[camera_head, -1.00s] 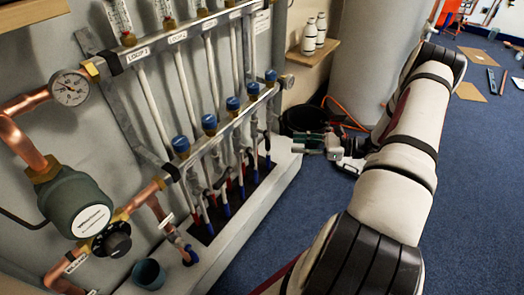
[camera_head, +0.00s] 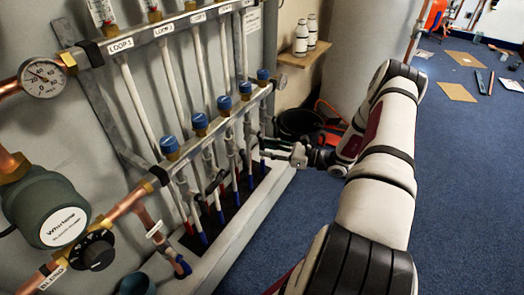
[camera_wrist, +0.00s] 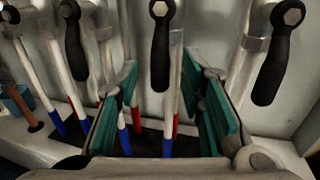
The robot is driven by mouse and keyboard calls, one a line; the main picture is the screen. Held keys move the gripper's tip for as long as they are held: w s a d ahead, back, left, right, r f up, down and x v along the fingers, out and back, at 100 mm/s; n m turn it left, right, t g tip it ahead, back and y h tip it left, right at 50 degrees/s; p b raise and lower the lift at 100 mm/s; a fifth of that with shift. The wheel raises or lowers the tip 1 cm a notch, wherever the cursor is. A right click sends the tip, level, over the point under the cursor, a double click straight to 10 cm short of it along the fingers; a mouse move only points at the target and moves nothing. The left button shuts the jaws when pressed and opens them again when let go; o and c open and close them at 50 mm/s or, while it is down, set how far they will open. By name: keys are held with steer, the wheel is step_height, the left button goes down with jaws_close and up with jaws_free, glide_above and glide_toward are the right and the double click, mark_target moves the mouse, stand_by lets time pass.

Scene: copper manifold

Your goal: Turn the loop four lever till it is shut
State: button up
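The manifold (camera_head: 195,135) on the wall carries a row of blue-capped valves; the fourth blue cap (camera_head: 245,89) stands near the far end. In the wrist view, black levers hang down along the row. The middle lever (camera_wrist: 160,50) hangs straight down, centred ahead of my gripper; no label on it can be read. My gripper (camera_head: 266,146) is beside the far part of the row, below the caps. In the wrist view my gripper (camera_wrist: 165,105) is open, its teal pads apart on either side of the middle lever's line, with no visible contact.
A left lever (camera_wrist: 73,45) and a right lever (camera_wrist: 273,65) hang close beside the middle one. White pipes with red and blue ends run below. Open blue carpet (camera_head: 465,170) lies to the right.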

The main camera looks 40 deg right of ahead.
steer(key=shift+b+x, duration=0.3)
steer(key=shift+x, duration=1.1)
steer(key=shift+c, duration=0.3)
jaws_close()
